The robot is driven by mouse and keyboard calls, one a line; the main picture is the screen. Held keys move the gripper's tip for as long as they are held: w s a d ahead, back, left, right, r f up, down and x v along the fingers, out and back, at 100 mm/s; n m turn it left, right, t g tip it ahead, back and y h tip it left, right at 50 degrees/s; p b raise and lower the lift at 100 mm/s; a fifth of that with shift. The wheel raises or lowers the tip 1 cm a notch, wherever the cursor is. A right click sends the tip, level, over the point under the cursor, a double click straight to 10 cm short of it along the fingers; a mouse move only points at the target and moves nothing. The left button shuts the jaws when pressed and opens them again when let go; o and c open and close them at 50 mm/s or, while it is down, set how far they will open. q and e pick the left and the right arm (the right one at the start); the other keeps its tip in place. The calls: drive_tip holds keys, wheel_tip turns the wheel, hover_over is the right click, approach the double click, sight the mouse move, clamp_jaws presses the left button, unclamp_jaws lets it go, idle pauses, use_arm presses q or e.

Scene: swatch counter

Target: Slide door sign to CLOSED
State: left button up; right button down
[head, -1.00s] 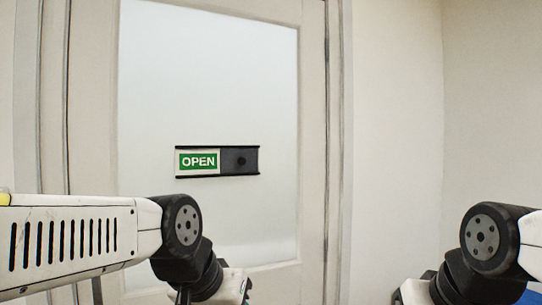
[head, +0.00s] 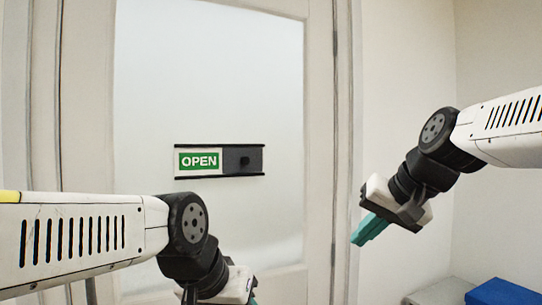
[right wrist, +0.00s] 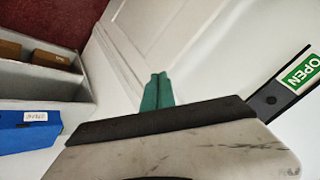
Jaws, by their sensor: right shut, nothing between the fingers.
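The door sign is a dark-railed holder on the frosted door pane. Its green OPEN panel (head: 199,161) shows on the left, and a dark slider (head: 231,169) with a round knob (head: 245,161) covers the right half. In the right wrist view the OPEN panel (right wrist: 303,74) and slider (right wrist: 283,94) sit at the right edge. My right gripper (head: 361,237) has teal fingers, shut and empty, right of and lower than the sign, apart from it. My left gripper (head: 252,298) is mostly cut off at the bottom edge; its fingers cannot be judged.
A blue box (head: 503,292) stands on a grey unit (head: 440,291) at the lower right. In the right wrist view, that unit also holds brown boxes (right wrist: 50,59). The door frame's raised edge (head: 343,120) runs between my right gripper and the pane.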

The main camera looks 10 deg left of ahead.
drive_tip(key=w+a+r+y, duration=0.4)
drive_tip(key=w+a+r, duration=0.3)
drive_tip(key=w+r, duration=0.2)
drive_tip(key=w+a+r+y, duration=0.3)
drive_tip(key=w+a+r, duration=0.4)
drive_tip(key=w+r, duration=0.2)
drive_tip(key=shift+w+r+m+g+y, duration=0.3)
drive_tip(key=shift+r+y, duration=0.1)
drive_tip(key=shift+r, duration=0.35)
approach(259, 154)
drive_tip(key=a+f, duration=0.1)
drive_tip(key=a, duration=0.3)
drive_tip(key=a+f, duration=0.1)
drive_tip(key=s+a+f, duration=0.1)
drive_tip(key=a, duration=0.1)
drive_tip(key=shift+a, duration=0.2)
